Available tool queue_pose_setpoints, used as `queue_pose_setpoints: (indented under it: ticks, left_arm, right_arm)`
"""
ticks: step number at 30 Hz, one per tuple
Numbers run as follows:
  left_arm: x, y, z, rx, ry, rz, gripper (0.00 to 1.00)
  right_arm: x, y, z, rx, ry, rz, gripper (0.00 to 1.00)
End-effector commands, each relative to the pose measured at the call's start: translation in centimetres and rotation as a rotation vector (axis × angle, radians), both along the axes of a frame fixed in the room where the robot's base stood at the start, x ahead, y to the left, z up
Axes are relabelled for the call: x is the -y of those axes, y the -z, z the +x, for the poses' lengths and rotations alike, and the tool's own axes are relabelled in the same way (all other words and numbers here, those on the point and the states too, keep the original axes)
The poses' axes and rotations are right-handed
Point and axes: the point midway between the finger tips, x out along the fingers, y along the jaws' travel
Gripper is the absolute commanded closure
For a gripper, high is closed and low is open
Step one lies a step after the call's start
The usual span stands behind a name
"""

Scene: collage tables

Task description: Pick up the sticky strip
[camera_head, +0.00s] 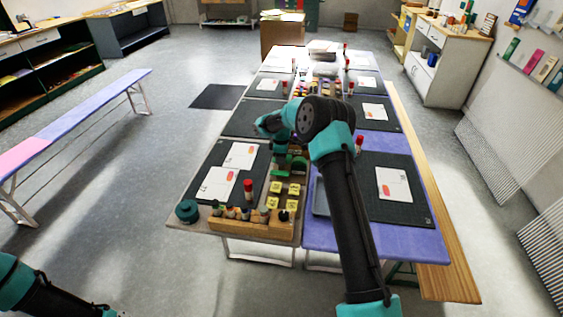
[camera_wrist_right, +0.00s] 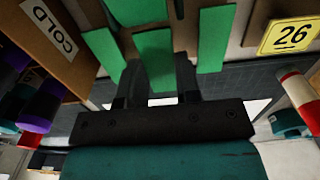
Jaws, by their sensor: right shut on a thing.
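Several green strips (camera_wrist_right: 215,38) lie together on the table, and they also show in the head view (camera_head: 299,166). In the right wrist view, one green strip (camera_wrist_right: 154,55) lies at my right gripper (camera_wrist_right: 158,82). The gripper is shut on this strip, low over the table. In the head view, my right gripper (camera_head: 283,152) is small and partly hidden by its own arm, above the green strips. My left arm enters at the lower left, away from the table; its gripper is out of view.
Yellow numbered tags (camera_head: 276,187) lie in front of the strips. A wooden rack (camera_head: 250,228) with several small bottles stands at the table's near edge. A red-and-white stick (camera_head: 248,188) stands nearby. Dark mats with white cards (camera_head: 392,184) lie on both sides.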

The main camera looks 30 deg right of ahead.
Motion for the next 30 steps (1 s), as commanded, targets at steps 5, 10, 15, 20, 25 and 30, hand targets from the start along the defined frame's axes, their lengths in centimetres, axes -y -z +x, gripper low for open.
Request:
queue_pose_setpoints:
  ticks: [5, 10, 15, 20, 25, 30]
  left_arm:
    - [0.0, 0.0, 0.0, 0.0, 0.0, 0.0, 0.57]
    - [0.0, 0.0, 0.0, 0.0, 0.0, 0.0, 0.57]
    - [0.0, 0.0, 0.0, 0.0, 0.0, 0.0, 0.57]
    - [0.0, 0.0, 0.0, 0.0, 0.0, 0.0, 0.57]
    - [0.0, 0.0, 0.0, 0.0, 0.0, 0.0, 0.57]
    - [0.0, 0.0, 0.0, 0.0, 0.0, 0.0, 0.57]
  right_arm:
    - [-0.2, -2.0, -0.2, 0.0, 0.0, 0.0, 0.78]
    - [-1.1, -2.1, -1.8, -0.001, -0.001, -0.001, 0.78]
    - [-2.3, -2.4, -3.9, 0.0, -0.002, 0.0, 0.78]
    - [-3.9, -2.7, -6.5, -0.001, -0.003, 0.0, 0.78]
    - [-5.7, -3.0, -9.4, -0.001, -0.003, 0.0, 0.78]
    - [-7.2, -3.2, -11.8, 0.0, -0.003, 0.0, 0.78]
